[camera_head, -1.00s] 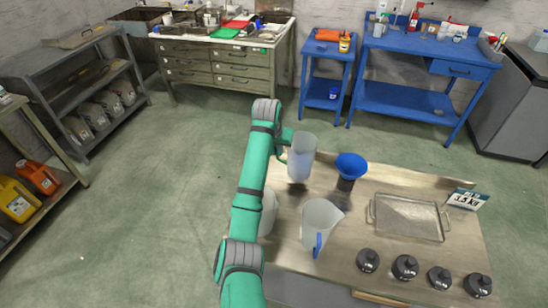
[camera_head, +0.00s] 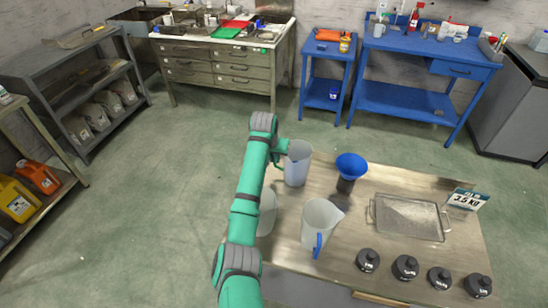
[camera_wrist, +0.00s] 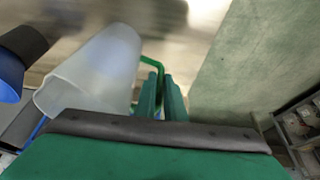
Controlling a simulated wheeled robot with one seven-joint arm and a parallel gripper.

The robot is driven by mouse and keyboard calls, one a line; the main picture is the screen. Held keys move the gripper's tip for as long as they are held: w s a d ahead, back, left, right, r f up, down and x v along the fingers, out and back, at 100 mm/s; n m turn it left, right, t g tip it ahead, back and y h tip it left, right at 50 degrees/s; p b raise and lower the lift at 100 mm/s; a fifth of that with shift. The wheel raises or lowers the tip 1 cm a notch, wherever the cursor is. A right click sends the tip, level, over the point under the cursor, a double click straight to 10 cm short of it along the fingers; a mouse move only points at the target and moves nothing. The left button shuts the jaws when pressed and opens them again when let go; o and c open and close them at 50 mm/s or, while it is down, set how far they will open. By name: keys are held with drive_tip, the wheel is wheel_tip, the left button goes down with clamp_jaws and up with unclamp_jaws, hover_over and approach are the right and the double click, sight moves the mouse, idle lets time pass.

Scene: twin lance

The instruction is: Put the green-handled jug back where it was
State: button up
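The green-handled jug (camera_head: 298,166) is translucent and stands upright at the far left part of the steel table (camera_head: 345,258). I cannot tell whether its base touches the table. My gripper (camera_head: 285,151) is at its left side. In the wrist view the jug (camera_wrist: 98,72) lies left of my gripper (camera_wrist: 161,92), whose fingers are close together on its green handle (camera_wrist: 153,64). A similar jug with a blue handle (camera_head: 318,240) stands nearer on the table. Another pale translucent vessel (camera_head: 267,212) is partly hidden by my arm.
A blue funnel on a dark base (camera_head: 351,167) stands right of the held jug. A metal tray (camera_head: 408,218), a 3.5 KG sign (camera_head: 465,199) and several dark weights (camera_head: 405,267) occupy the table's right side. Bare tabletop shows between the two handled jugs.

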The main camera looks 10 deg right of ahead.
drive_tip(key=o, duration=0.4)
drive_tip(key=shift+r, duration=0.15)
drive_tip(key=v, duration=1.2)
